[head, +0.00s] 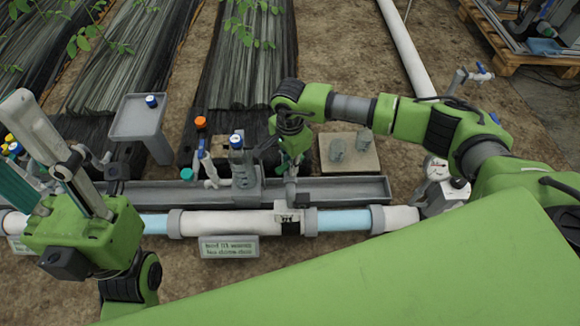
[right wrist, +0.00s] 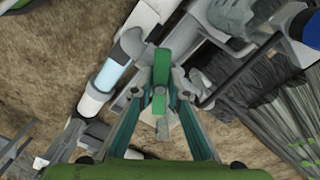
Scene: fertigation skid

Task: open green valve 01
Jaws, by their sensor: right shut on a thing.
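The green valve handle (right wrist: 160,80) is an upright green bar between the fingertips of my right gripper (right wrist: 160,93) in the right wrist view. The gripper is shut on it. In the head view, my right gripper (head: 290,172) points down at the pipe line (head: 245,223), above a grey fitting (head: 288,215). My arm and fingers hide the green handle there. My left gripper (head: 18,130) is at the left edge, raised above the pipe, with its fingers apart and nothing visible between them.
Blue-capped (head: 236,141) and orange-capped (head: 200,122) fittings stand left of my right gripper. A tan plate with grey cylinders (head: 349,152) lies just right of it. A pressure gauge (head: 437,168) is further right. A label sign (head: 228,246) is in front of the pipe.

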